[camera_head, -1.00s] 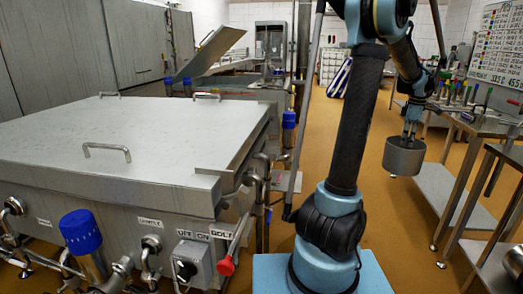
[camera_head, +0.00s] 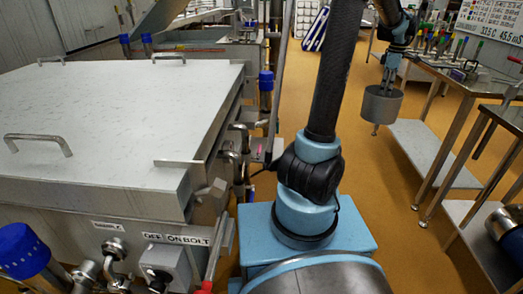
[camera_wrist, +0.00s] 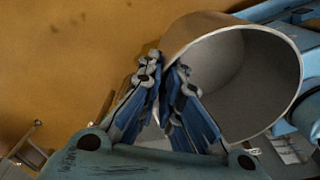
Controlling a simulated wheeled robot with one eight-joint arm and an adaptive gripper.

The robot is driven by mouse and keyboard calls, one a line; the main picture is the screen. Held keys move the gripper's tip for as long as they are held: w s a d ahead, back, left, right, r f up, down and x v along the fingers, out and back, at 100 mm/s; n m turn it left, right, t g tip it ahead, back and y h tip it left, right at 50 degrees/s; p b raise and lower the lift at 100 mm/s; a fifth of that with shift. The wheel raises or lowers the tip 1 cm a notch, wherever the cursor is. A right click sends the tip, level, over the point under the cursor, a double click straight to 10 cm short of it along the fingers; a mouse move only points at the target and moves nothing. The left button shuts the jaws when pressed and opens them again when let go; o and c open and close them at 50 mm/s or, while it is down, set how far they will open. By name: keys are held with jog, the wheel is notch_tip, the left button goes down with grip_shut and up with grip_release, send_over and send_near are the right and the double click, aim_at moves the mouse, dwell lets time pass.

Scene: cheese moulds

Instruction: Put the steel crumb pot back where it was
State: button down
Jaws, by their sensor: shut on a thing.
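The steel crumb pot (camera_head: 381,106) is a grey, round, open-topped pot. It hangs from my gripper (camera_head: 390,84) in the head view, above the floor and left of the steel tables. In the wrist view the pot (camera_wrist: 270,75) shows its open mouth and an empty-looking inside. My gripper (camera_wrist: 165,90) is shut on the pot's near wall at the rim, with its blue fingers at the left of the mouth. The exact contact of the fingertips is partly hidden.
A large lidded steel vat (camera_head: 110,100) fills the left side. A steel table (camera_head: 468,85) with several coloured-handled tools stands at the right, with a low shelf (camera_head: 425,143). Another table (camera_head: 508,118) is nearer, with a steel container (camera_head: 508,228) below. Ochre floor (camera_head: 385,190) lies open between.

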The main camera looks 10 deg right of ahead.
jog(key=w+a+f, duration=0.4)
jog(key=w+f, duration=0.2)
jog(key=w, duration=0.2)
jog(key=w+a+f, duration=0.4)
jog(key=w+f, duration=0.3)
jog(key=w, duration=0.1)
jog(key=w+a+f, duration=0.6)
jog(key=a+f, duration=0.3)
jog(key=a, duration=0.1)
jog(key=w+a+f, duration=0.7)
jog(key=a+f, duration=0.1)
jog(key=a, duration=0.1)
jog(key=shift+n, duration=0.3)
jog(key=w+a+f, duration=0.1)
jog(key=a, duration=0.5)
jog(key=w+a+f, duration=0.1)
jog(key=a, duration=0.5)
jog(key=w+a+f, duration=0.1)
jog(key=a+f, duration=0.1)
jog(key=a, duration=0.3)
jog(key=shift+a, duration=0.4)
